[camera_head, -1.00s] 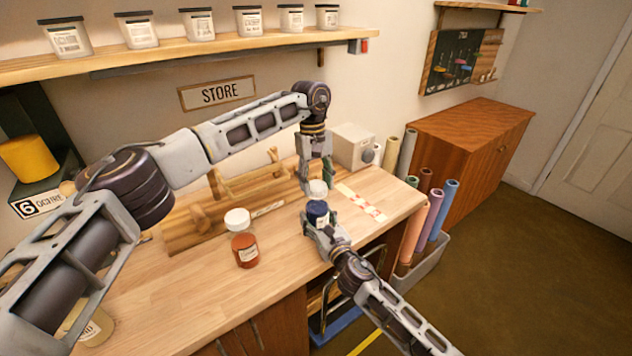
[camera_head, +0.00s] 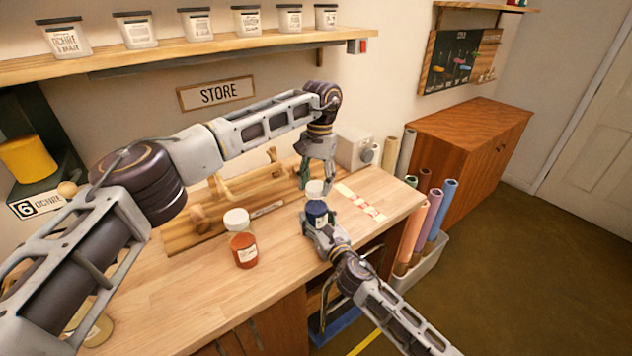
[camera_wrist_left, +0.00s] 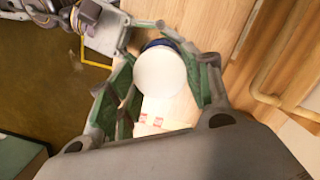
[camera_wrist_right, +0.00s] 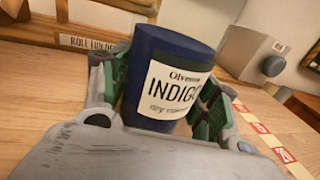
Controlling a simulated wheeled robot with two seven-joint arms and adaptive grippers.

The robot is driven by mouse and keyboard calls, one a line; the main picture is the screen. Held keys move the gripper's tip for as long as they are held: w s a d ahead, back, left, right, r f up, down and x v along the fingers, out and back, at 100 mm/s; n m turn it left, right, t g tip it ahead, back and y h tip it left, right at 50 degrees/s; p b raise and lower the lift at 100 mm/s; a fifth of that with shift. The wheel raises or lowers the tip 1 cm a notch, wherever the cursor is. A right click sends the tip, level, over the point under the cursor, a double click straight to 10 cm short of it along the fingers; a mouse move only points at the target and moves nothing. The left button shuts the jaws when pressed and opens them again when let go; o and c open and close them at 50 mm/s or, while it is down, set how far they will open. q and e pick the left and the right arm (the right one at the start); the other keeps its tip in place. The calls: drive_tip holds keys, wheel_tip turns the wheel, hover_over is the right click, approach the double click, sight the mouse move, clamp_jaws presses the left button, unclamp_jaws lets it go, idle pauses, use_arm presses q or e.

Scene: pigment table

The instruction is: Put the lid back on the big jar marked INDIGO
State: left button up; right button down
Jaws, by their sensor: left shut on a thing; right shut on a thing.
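The big dark blue jar (camera_head: 317,214) stands near the table's front right. Its label reads INDIGO in the right wrist view (camera_wrist_right: 176,90). My right gripper (camera_head: 318,224) is shut around the jar's body. My left gripper (camera_head: 316,182) points down from above and is shut on the round white lid (camera_head: 314,188). The right wrist view does not show the lid.
A red-orange jar (camera_head: 244,250) with a white top stands on the table to the left. A wooden roll holder (camera_head: 190,228) lies behind it. A red-and-white strip (camera_head: 360,202) and a grey box (camera_head: 354,148) are to the right. Coloured rolls (camera_head: 430,215) stand beyond the table's edge.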

use_arm(q)
drive_tip(key=shift+m, duration=0.7)
drive_tip(key=o, duration=0.8)
drive_tip(key=shift+r, duration=0.15)
drive_tip(key=shift+r, duration=2.15)
drive_tip(key=shift+c, duration=0.6)
